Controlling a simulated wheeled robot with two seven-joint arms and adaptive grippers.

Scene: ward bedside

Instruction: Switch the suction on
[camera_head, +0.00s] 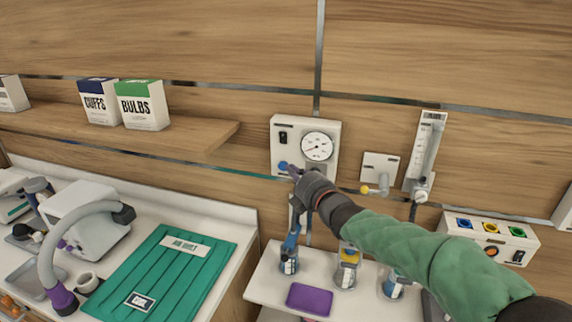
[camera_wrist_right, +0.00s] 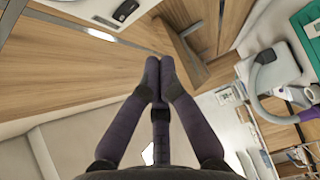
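The white suction unit (camera_head: 329,131) with a round gauge (camera_head: 317,147) hangs on the wood wall. A black rocker switch (camera_head: 283,137) is at its upper left, and a blue knob (camera_head: 283,166) is at its lower left. I cannot tell which way the rocker is set. My right gripper (camera_head: 295,172) is just below the unit, its tips beside the blue knob. In the right wrist view the fingers (camera_wrist_right: 159,72) are together with nothing seen between them. The switch (camera_wrist_right: 125,9) shows at the top there, beyond the fingertips. My left gripper is not in view.
A flowmeter (camera_head: 427,150) and a small outlet with a yellow knob (camera_head: 379,175) are right of the unit. A shelf (camera_head: 190,135) with boxes is at left. Below are jars, a purple pad (camera_head: 309,299) and a green mat (camera_head: 170,270).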

